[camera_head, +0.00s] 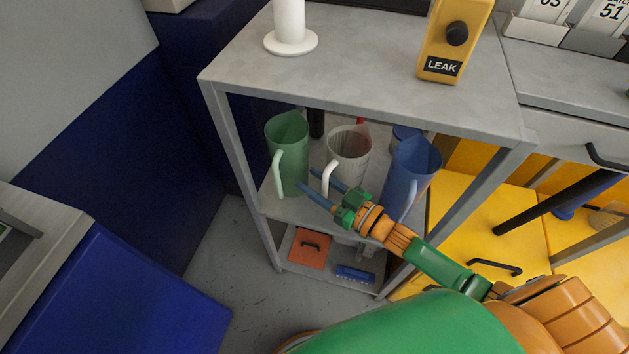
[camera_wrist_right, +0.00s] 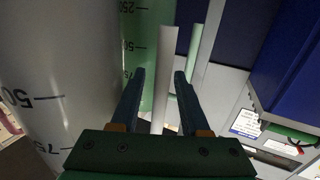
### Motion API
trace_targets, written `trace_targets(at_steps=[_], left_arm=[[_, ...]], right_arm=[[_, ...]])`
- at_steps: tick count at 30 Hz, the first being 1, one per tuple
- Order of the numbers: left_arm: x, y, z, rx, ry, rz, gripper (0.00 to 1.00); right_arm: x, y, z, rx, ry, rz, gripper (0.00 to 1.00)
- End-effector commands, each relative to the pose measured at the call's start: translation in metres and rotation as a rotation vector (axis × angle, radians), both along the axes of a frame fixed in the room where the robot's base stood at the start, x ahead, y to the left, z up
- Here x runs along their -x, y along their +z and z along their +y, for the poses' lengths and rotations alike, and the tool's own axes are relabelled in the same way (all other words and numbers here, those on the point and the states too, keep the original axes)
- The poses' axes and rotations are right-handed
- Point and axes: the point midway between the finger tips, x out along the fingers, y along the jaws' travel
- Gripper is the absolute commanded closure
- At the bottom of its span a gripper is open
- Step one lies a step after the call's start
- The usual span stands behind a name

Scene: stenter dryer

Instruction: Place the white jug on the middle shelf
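The white jug (camera_head: 350,145) stands upright on the middle shelf (camera_head: 297,210) of the grey rack, between a green jug (camera_head: 287,140) and a blue jug (camera_head: 412,165). My right gripper (camera_head: 307,179) is at the white jug's handle, with its blue fingers apart. In the right wrist view, the white jug's body (camera_wrist_right: 55,50) fills the left side, and its handle (camera_wrist_right: 165,75) stands between the open fingers (camera_wrist_right: 160,78), with a gap visible beside it. The green jug (camera_wrist_right: 150,50) is behind. My left gripper is out of view.
The rack top (camera_head: 365,65) overhangs the jugs and carries a yellow LEAK device (camera_head: 452,40) and a white stand (camera_head: 290,30). Rack posts flank the opening. The lower shelf holds an orange item (camera_head: 308,249) and a blue one (camera_head: 355,273). Yellow cabinets (camera_head: 480,225) are at right.

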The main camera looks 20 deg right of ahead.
Motion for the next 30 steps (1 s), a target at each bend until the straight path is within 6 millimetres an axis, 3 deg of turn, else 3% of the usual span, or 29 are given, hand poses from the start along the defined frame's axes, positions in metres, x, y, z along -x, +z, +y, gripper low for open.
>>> trace_targets(at_steps=[7,21,30], left_arm=[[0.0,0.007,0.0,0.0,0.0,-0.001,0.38],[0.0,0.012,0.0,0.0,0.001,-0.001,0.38],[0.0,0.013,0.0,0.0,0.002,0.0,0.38]], right_arm=[[0.001,0.008,0.0,0.001,0.001,-0.001,0.54],[0.082,0.005,-0.053,0.002,0.0,0.005,0.54],[0.101,0.006,-0.066,0.0,0.001,0.0,0.54]])
